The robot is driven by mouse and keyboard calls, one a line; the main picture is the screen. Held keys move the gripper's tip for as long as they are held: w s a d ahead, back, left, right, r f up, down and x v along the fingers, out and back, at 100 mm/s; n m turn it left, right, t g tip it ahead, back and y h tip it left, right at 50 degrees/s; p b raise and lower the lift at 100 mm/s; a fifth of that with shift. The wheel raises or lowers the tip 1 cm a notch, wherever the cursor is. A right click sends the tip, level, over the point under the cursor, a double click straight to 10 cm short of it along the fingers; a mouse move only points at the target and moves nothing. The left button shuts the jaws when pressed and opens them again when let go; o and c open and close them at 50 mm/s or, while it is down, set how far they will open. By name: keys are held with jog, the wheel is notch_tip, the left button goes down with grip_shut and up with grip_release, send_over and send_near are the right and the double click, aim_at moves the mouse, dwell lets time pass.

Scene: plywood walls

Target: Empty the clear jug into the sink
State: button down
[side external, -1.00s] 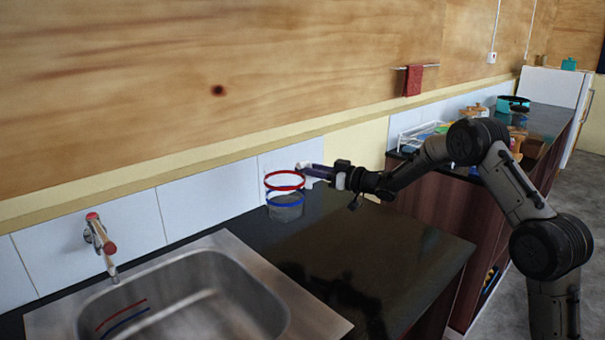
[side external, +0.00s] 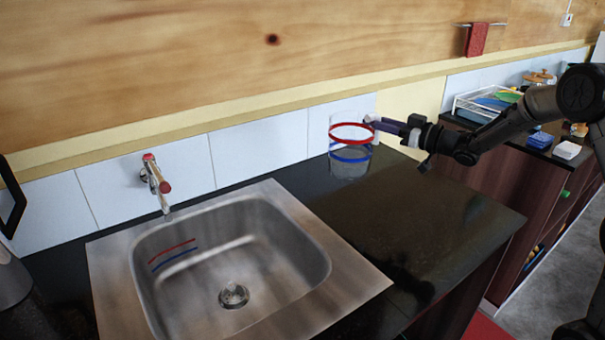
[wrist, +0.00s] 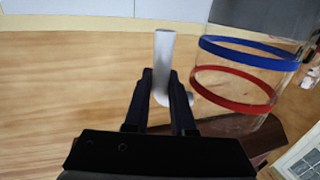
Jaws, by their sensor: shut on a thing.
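The clear jug (side external: 349,166) has a red band above a blue band and stands upright at the back of the dark counter near the tiles. Its lower part looks grey; I cannot tell how much it holds, nor whether its base touches the counter. My gripper (side external: 372,121) is shut on its handle, on the jug's right side. In the wrist view the fingers (wrist: 160,78) close around the pale handle (wrist: 165,48), with the banded jug (wrist: 238,78) to the right. The steel sink (side external: 345,284) is left of the jug and empty, with red and blue lines on its inner wall.
A tap (side external: 156,182) is on the wall above the sink's back edge. A dark kettle-like object (side external: 12,275) is at the far left. A dish rack (side external: 480,103) stands on the right counter. The counter between jug and sink is clear.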

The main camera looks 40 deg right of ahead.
aim_at(351, 123)
jog(key=shift+s+r, duration=0.1)
jog(key=shift+r, duration=0.05)
jog(key=shift+d+r, duration=0.2)
jog(key=w+a+m+h, duration=0.1)
jog(key=a+h, duration=0.1)
jog(key=w+a+m+h, duration=0.1)
jog(key=w+a, duration=0.1)
jog(key=w+a+m+h, duration=0.1)
jog(key=w+a+h, duration=0.1)
jog(key=shift+w+a+f+m+t+h, duration=0.15)
jog(key=shift+f+m+t+h, duration=0.1)
jog(key=shift+m+t+h, duration=0.05)
jog(key=s+a+f+n+y, duration=0.1)
jog(key=s+a+f+y, duration=0.1)
jog(key=a, duration=1)
jog(key=s+a+f+n+y, duration=0.1)
jog(key=s+a+f, duration=0.3)
jog(key=a, duration=0.9)
jog(key=s+a+f+n+y, duration=0.1)
jog(key=a+f, duration=0.4)
jog(key=a, duration=0.8)
jog(key=s+y, duration=0.1)
jog(key=s, duration=0.1)
jog(key=shift+s+n+y, duration=0.3)
jog(key=shift+s, duration=0.1)
jog(key=shift+w+d+f, duration=0.1)
jog(key=shift+d, duration=0.05)
